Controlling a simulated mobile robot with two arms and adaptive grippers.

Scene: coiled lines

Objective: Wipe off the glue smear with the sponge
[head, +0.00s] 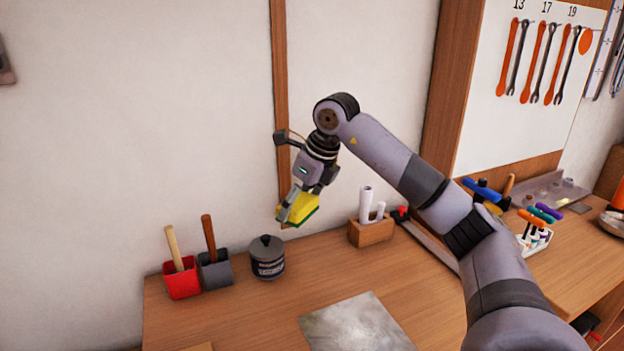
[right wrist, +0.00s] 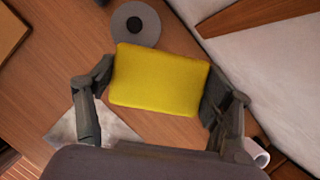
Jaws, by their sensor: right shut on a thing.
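My right gripper (head: 299,206) is shut on a yellow sponge (head: 305,210) and holds it in the air above the back of the wooden bench, near the wall. The sponge has a thin green layer at its edge. In the right wrist view the sponge (right wrist: 158,80) sits between the two fingers. A grey, mottled metal sheet (head: 352,325) lies flat on the bench, below and in front of the gripper; part of it shows in the right wrist view (right wrist: 115,131). I cannot make out a distinct glue smear. My left gripper is not in view.
A dark lidded pot (head: 267,259) stands on the bench (head: 228,310), left of the sheet. Red (head: 181,281) and grey (head: 215,270) holders with wooden-handled tools are further left. A wooden block with white tubes (head: 371,231) stands behind the sheet. Bench around the sheet's left is clear.

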